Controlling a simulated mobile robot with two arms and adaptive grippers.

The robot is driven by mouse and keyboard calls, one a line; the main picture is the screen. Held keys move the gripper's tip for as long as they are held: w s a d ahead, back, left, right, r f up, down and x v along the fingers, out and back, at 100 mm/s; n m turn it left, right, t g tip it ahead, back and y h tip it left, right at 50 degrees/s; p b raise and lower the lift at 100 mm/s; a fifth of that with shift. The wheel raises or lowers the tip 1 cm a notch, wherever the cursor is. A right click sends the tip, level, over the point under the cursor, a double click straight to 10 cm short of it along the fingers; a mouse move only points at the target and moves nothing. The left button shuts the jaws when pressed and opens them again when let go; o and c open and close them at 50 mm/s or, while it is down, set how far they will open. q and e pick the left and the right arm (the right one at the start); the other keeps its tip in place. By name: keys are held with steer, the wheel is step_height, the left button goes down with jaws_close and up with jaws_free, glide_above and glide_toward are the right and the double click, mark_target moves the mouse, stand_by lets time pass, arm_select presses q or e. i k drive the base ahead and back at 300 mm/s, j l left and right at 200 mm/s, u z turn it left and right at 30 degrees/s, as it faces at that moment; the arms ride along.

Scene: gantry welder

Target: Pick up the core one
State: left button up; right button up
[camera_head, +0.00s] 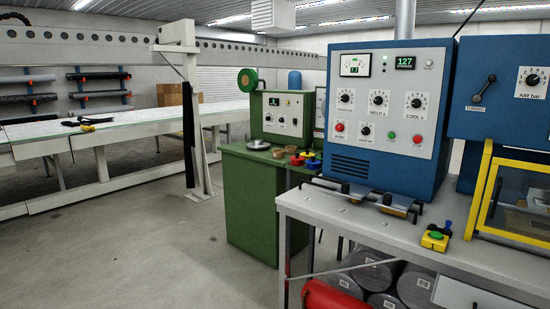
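Neither of my grippers is in view. I cannot tell for certain which thing is the core one. Small brown ring-like pieces (279,153) sit on the green bench (254,205), beside small red and yellow pieces (305,160). A round metal dish (258,145) is on the same bench, to their left.
The blue welder cabinet (384,170) stands on the white-topped bench, with a yellow-framed guard (483,188) at right. A long pale table (110,130) runs along the left. The floor (150,255) at front left is clear.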

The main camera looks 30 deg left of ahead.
mark_target(277, 154)
steer(key=u, duration=1.25)
steer(key=i+j+u, duration=0.1)
steer(key=i+u, duration=0.2)
steer(key=i, duration=0.35)
steer(key=i+u, duration=0.3)
steer(key=i, duration=0.35)
steer(key=i+l+u, duration=0.25)
steer(key=i, duration=0.4)
steer(key=i+z, duration=0.1)
steer(key=i, duration=0.35)
steer(key=i+j+z, duration=0.1)
steer(key=i, duration=0.3)
steer(key=i+j+z, duration=0.15)
steer(key=i, duration=0.3)
steer(key=i+j+z, duration=0.1)
steer(key=i+j, duration=0.15)
steer(key=i, duration=0.15)
